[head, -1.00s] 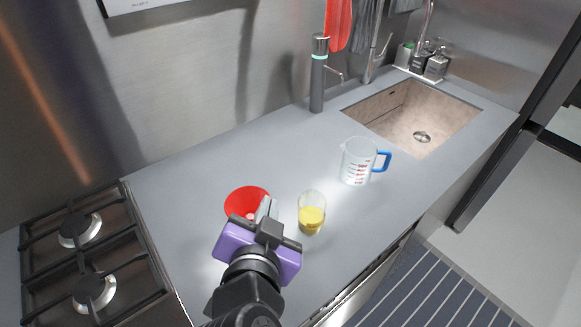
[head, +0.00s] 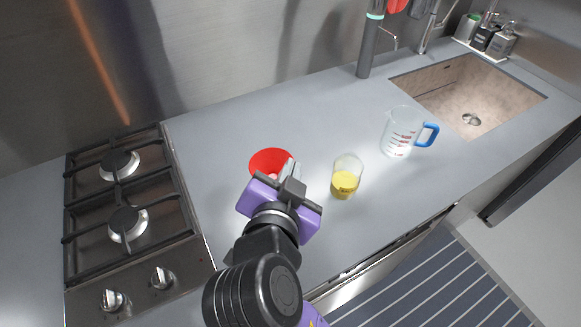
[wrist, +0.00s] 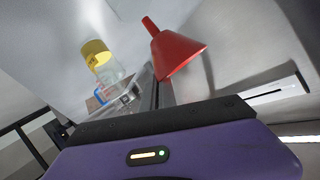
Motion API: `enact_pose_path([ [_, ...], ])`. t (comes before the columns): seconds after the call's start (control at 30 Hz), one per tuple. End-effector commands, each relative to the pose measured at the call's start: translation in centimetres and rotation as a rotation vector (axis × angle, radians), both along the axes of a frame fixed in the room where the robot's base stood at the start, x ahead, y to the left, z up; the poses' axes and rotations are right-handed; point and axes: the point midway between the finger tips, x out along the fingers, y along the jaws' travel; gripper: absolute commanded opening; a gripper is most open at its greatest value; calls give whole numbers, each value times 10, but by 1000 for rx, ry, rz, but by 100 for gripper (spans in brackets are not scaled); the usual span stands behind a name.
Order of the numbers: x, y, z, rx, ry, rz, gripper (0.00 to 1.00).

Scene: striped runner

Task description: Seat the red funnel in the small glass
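The red funnel (head: 268,160) is mouth up at the far side of my gripper (head: 289,172). In the wrist view the funnel (wrist: 178,55) has its wide rim beside the fingers and its spout pointing away. My gripper is shut on the funnel's rim; the fingers hide part of the wall. The small glass (head: 348,165), clear with yellow in its lower part, stands upright on the counter, just right of the gripper and apart from the funnel. It also shows in the wrist view (wrist: 108,72).
A clear measuring jug (head: 398,138) with a blue handle stands right of the glass. A gas hob (head: 125,195) lies at left. The counter (head: 240,118) behind the funnel is clear.

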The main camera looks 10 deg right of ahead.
Motion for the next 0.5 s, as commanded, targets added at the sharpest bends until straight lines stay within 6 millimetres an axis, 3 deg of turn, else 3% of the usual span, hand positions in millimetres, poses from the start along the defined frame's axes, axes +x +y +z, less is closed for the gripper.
enact_pose_path([
  [0.5,0,0,-30,0,-1,-1,0],
])
